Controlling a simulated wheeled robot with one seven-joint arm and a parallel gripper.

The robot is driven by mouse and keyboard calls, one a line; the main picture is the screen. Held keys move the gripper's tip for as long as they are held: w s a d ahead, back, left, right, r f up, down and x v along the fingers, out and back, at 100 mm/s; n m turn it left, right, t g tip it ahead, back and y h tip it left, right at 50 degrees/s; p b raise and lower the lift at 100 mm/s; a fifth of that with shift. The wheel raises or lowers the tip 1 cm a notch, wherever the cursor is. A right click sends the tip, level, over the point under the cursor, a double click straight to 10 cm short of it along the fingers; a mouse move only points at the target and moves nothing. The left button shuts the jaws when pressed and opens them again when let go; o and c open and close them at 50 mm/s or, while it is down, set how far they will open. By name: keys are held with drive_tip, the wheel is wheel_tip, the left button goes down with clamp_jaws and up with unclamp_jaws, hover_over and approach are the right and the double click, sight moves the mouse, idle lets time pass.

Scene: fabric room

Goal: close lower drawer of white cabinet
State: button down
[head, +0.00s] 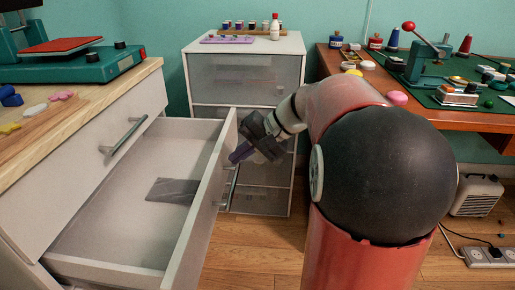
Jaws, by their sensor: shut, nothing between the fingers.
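The white cabinet (90,190) with a wooden top stands at the left. Its lower drawer (100,232) is pulled far out to the right, and its upper drawer is shut with a metal handle (123,136). The open drawer holds a flat grey piece (173,190) on its floor. My gripper (240,153) is shut and empty at the outer side of the drawer's front panel (206,200), near its far end. Its tips overlap the panel's edge in the picture; I cannot tell whether they touch it. Part of the drawer's handle (229,188) shows below my gripper.
A second white drawer unit (245,75) stands behind the open drawer, with small bottles on top. A teal press (75,62) stands on the wooden top. A workbench (480,118) with tools is at the right. A heater (477,194) and power strip (488,257) lie on the floor.

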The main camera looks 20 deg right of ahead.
drive_tip(key=shift+w+a, duration=0.3)
drive_tip(key=shift+a, duration=0.2)
drive_tip(key=shift+w+a, duration=0.3)
drive_tip(key=shift+a, duration=0.2)
drive_tip(key=w+a+p, duration=0.1)
drive_tip(key=w+a, duration=0.3)
drive_tip(key=a, duration=0.4)
drive_tip(key=w+a, duration=0.5)
drive_tip(key=a, duration=0.3)
drive_tip(key=shift+w+a+p, duration=0.3)
drive_tip(key=shift+a+p, duration=0.05)
drive_tip(key=shift+a, duration=0.05)
drive_tip(key=shift+d, duration=0.1)
